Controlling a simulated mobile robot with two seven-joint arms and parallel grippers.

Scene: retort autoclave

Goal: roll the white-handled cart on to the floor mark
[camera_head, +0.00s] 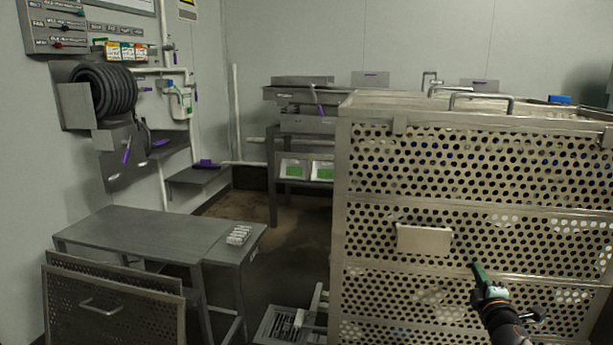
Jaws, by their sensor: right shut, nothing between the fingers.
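A large perforated metal cage (400,210) fills the right half of the view, with a blank plate on its front and bar handles on top. I cannot tell whether it is the cart or a load on it. A pale upright bar (313,302) stands at its lower left corner; it may be the white handle. My right gripper (478,272) is shut and empty in front of the cage's perforated face, right of the plate; I cannot tell whether it touches. My left gripper is not in view. I cannot make out a floor mark.
A grey metal table (140,232) stands at the left, with perforated panels (110,308) before it. A low grated item (278,326) lies near the cage's lower left corner. A coiled black hose (103,90) hangs on the left wall. Brown floor (245,212) shows behind the table.

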